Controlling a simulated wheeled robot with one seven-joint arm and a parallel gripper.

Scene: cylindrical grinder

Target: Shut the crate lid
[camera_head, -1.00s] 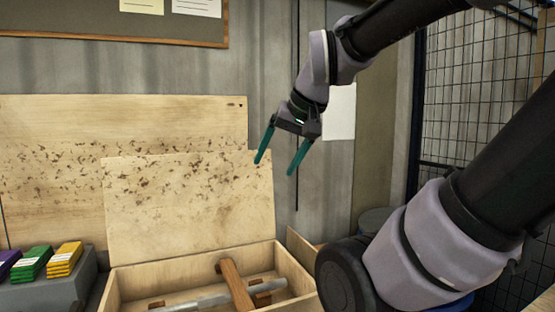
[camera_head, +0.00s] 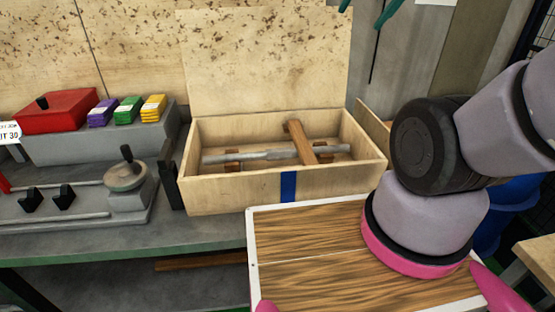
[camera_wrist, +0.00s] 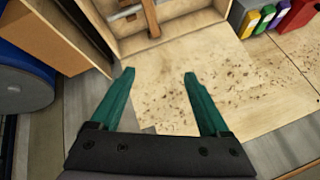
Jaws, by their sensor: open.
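The light wooden crate (camera_head: 235,194) stands on the bench with a blue stripe on its front. Its speckled lid (camera_head: 265,75) stands open, upright at the crate's back edge. My gripper (camera_head: 360,18) is open and empty at the lid's upper right corner, mostly cut off by the top of the head view. In the wrist view my gripper's (camera_wrist: 159,73) two teal fingers are spread, with speckled wood (camera_wrist: 160,95) between and below them. The crate (camera_wrist: 195,18) lies beyond them there. I cannot tell whether a finger touches the lid.
Inside the crate lie a grey metal shaft (camera_head: 225,157) and a wooden hammer-like handle (camera_head: 300,140). Left of it are a red box (camera_head: 57,110), coloured packs (camera_head: 127,110) and a grey machine part (camera_head: 125,176). A wooden panel (camera_wrist: 60,35) and blue drum (camera_wrist: 22,78) flank the crate.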

